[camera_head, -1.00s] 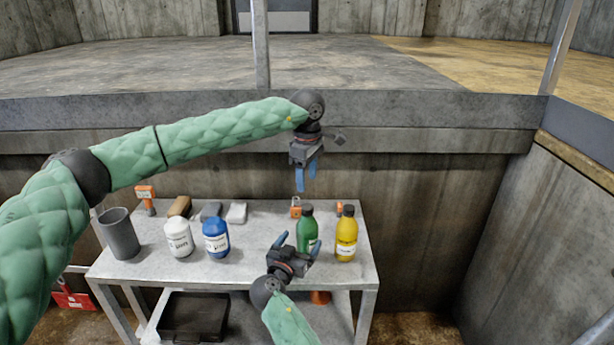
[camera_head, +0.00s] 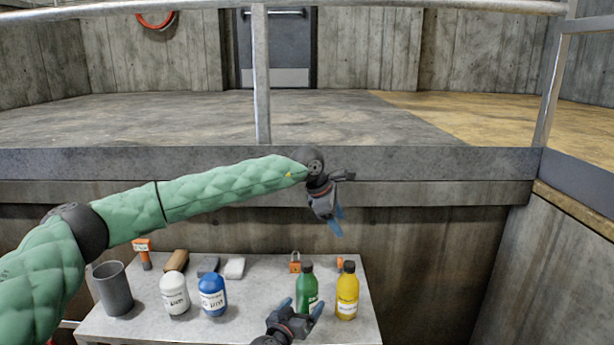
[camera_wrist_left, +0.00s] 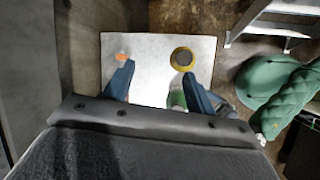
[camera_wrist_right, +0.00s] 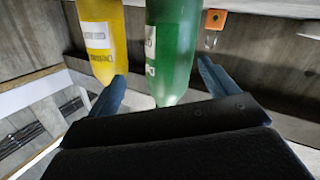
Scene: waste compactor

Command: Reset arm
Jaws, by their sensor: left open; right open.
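My left gripper (camera_head: 337,222) is open and empty, raised in front of the concrete wall above the table's right part, pointing down. In the left wrist view its blue fingers (camera_wrist_left: 156,85) are apart above the table top. My right gripper (camera_head: 300,308) is open and low, at the front of the table close to the green bottle (camera_head: 306,290). In the right wrist view the green bottle (camera_wrist_right: 172,55) and the yellow bottle (camera_wrist_right: 102,40) stand beyond its spread fingers (camera_wrist_right: 163,85), and nothing is gripped. The yellow bottle (camera_head: 347,292) stands right of the green one.
The grey table (camera_head: 255,305) also carries a grey cup (camera_head: 113,290), a white bottle (camera_head: 175,297), a blue bottle (camera_head: 212,296), a brown block (camera_head: 176,263) and an orange padlock (camera_head: 295,262). A concrete ledge (camera_head: 430,165) runs behind.

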